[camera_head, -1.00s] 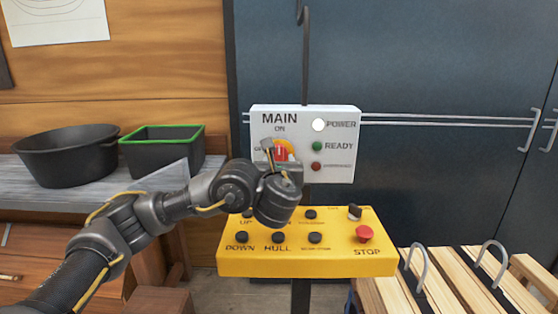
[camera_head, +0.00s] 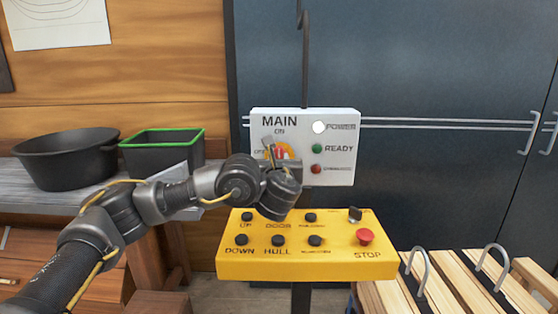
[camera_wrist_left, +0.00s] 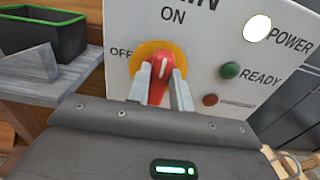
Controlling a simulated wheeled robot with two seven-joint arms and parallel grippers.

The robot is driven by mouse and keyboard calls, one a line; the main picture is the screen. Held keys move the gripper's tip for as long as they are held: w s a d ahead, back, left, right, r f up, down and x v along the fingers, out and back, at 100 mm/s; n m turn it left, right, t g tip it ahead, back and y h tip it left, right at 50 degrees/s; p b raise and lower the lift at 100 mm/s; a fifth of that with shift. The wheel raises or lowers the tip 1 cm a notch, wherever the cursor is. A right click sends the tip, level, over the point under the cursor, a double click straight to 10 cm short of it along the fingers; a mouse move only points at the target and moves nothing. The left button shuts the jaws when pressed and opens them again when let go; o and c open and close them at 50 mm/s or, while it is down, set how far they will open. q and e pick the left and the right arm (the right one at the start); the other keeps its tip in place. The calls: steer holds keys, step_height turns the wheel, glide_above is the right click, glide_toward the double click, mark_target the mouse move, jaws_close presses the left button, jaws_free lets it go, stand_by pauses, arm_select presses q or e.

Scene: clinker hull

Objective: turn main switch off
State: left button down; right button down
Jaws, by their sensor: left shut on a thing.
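The white MAIN panel (camera_head: 345,175) carries a red rotary switch (camera_head: 280,152) on a yellow-orange disc, with ON above and OFF to the left. In the left wrist view the red switch (camera_wrist_left: 162,70) has a white mark near its top that points roughly up, towards ON. My left gripper (camera_wrist_left: 160,90) is shut on the red switch, one finger on each side. In the head view the left gripper (camera_head: 278,157) and wrist hide the lower part of the switch. My right gripper is not in view.
A white POWER lamp (camera_head: 319,127), green READY lamp (camera_head: 317,148) and dark red lamp (camera_head: 316,169) sit right of the switch. Below is a yellow control box (camera_head: 262,266) with black buttons and a red STOP button (camera_head: 365,236). Black bins (camera_head: 165,155) stand on the left bench.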

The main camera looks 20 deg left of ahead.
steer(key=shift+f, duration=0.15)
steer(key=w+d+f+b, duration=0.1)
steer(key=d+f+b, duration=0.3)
steer(key=b, duration=0.1)
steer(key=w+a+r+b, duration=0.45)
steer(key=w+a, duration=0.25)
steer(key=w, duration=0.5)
arm_select(q)
steer(key=shift+s+a+f+n+b, duration=0.1)
steer(key=shift+a+f+n+b, duration=0.1)
steer(key=shift+n+b, duration=2.15)
steer(key=shift+a+f+n+b, duration=0.2)
steer(key=shift+n+b, duration=0.65)
steer(key=shift+n, duration=2.85)
steer(key=shift+s+a+f+n+b, duration=0.2)
steer(key=shift+n+b, duration=1.4)
steer(key=shift+n, duration=1.45)
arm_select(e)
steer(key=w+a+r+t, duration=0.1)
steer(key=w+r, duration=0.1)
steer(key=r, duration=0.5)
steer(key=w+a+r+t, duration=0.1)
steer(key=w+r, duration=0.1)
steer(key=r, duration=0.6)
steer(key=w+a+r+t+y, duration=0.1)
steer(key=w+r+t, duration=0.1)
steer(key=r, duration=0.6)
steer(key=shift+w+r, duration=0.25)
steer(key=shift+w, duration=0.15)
